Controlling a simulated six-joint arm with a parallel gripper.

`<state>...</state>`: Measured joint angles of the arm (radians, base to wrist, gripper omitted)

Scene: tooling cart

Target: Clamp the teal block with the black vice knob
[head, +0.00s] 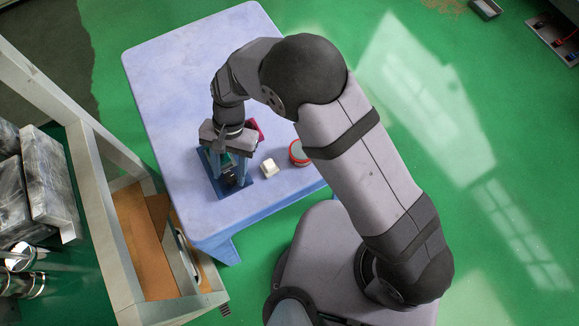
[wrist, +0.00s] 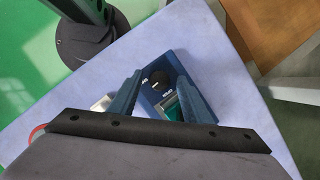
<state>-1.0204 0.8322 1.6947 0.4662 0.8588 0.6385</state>
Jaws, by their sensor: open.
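The blue vice (wrist: 176,66) stands on the table, below my gripper. Its black knob (wrist: 158,76) shows in the wrist view between the fingertips. The teal block (wrist: 171,110) sits in the vice on the near side of the knob, partly covered by the right finger. My gripper (wrist: 160,78) is open, with one finger on each side of the knob; I cannot tell whether they touch it. In the head view my gripper (head: 229,172) points down over the vice (head: 216,181), and the fingers hide much of the vice and the block.
On the pale blue table (head: 180,70), a white block (head: 269,168) and a round red-rimmed object (head: 299,152) stand right of the vice. A magenta object (head: 257,130) is partly hidden behind my gripper. The table's far part is clear. A shelf frame (head: 92,190) stands at left.

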